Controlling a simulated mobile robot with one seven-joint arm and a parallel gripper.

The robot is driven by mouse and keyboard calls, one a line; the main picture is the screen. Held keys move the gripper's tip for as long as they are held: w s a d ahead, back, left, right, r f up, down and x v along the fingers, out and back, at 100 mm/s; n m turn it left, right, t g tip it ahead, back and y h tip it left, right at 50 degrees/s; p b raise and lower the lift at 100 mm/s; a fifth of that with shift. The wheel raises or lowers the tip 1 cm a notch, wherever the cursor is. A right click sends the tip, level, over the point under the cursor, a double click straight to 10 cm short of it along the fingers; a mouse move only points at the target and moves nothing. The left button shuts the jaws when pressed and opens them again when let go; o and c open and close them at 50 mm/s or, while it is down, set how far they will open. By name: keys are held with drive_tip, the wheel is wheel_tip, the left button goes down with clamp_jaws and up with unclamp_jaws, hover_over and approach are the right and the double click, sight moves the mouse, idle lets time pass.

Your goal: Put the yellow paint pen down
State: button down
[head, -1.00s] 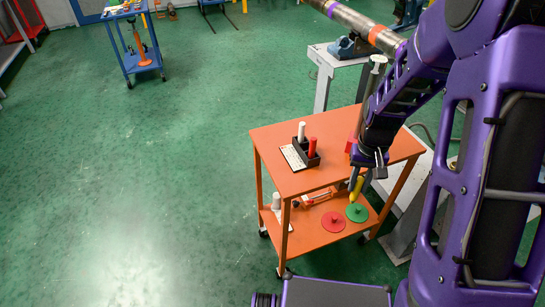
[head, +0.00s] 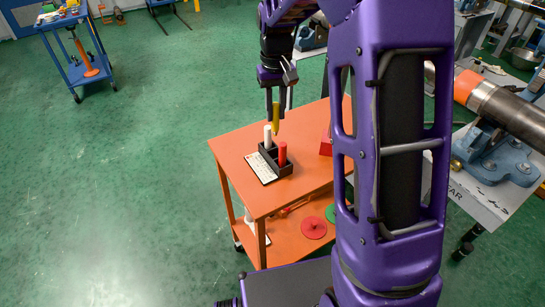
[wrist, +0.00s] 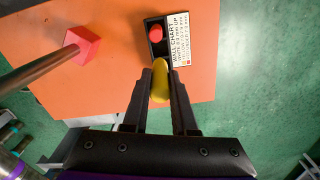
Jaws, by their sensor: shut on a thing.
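My gripper (head: 276,103) is shut on the yellow paint pen (head: 276,118) and holds it tip-down above the orange cart's top. The pen also shows between the fingers in the wrist view (wrist: 160,82). A black holder (head: 271,167) stands on the cart just below and slightly to the left of the pen. It holds a white pen (head: 267,136) and a red pen (head: 283,153), both upright. In the wrist view, the red pen (wrist: 155,33) is in the holder (wrist: 151,46), ahead of the yellow pen; the white pen is not visible there.
A printed chart card (head: 260,168) lies beside the holder. A red block (wrist: 82,46) with a rod is on the orange cart top (head: 232,148). Red (head: 313,228) and green discs lie on its lower shelf. A vise (head: 498,155) with a pipe stands at right.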

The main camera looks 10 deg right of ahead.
sight(275, 135)
wheel_tip(275, 135, down, 10)
drive_tip(key=shift+b, duration=0.7)
drive_tip(key=shift+f, duration=0.1)
drive_tip(key=c, duration=0.7)
unclamp_jaws()
wheel_tip(275, 135, up, 12)
drive_tip(key=shift+r+p, duration=0.15)
drive_tip(key=shift+p, duration=0.75)
